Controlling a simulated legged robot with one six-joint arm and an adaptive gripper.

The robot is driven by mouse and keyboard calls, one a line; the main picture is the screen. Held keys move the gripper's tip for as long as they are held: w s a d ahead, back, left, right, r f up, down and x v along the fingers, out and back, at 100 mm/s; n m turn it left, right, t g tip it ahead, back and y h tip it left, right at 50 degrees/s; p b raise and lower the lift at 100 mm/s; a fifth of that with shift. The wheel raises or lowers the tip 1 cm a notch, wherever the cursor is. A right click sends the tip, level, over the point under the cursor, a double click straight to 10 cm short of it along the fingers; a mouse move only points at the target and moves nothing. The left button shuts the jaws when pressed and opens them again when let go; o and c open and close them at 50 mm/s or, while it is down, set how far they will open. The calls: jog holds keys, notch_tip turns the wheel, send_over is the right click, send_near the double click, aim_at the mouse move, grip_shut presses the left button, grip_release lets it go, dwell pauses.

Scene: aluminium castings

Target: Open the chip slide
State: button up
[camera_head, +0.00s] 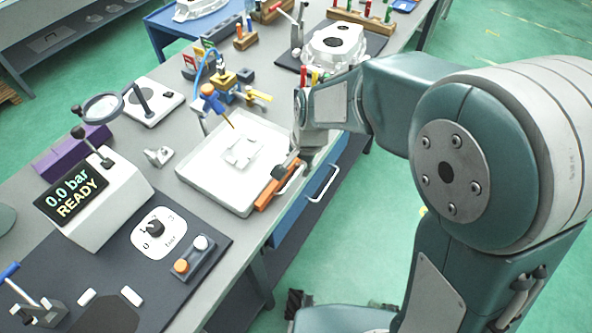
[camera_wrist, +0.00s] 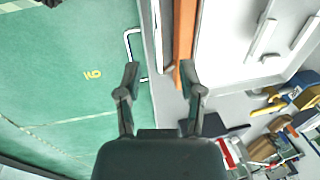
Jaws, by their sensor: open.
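An orange bar (camera_head: 277,186) runs along the front edge of a white tray (camera_head: 212,196) on the bench; it looks like the chip slide's handle, but I cannot be sure. In the wrist view the orange bar (camera_wrist: 185,38) stretches up from near the right fingertip. My gripper (camera_head: 287,168) is at the tray's front right corner, by the bar's far end. In the wrist view my gripper (camera_wrist: 158,76) is open, its fingers apart and nothing held between them. Whether the right finger touches the bar, I cannot tell.
A blue drawer front with a pale handle (camera_head: 322,184) is under the bench edge. A blue and yellow fixture (camera_head: 228,90) stands behind the tray. A display box (camera_head: 97,200) and a dark mat with a dial (camera_head: 158,233) are at left. Green floor is clear in front.

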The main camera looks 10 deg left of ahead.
aim_at(296, 175)
jog(key=shift+w+a+f, duration=0.1)
jog(key=shift+a+f, duration=0.1)
jog(key=shift+f, duration=1.45)
grip_shut()
jog(key=s+d, duration=0.2)
jog(key=d, duration=0.4)
jog(key=shift+s+d, duration=0.15)
jog(key=shift+s, duration=0.1)
grip_release()
notch_tip(296, 175, up, 12)
jog(key=d, duration=0.1)
jog(key=shift+s+d+f, duration=0.15)
jog(key=shift+s+d, duration=0.25)
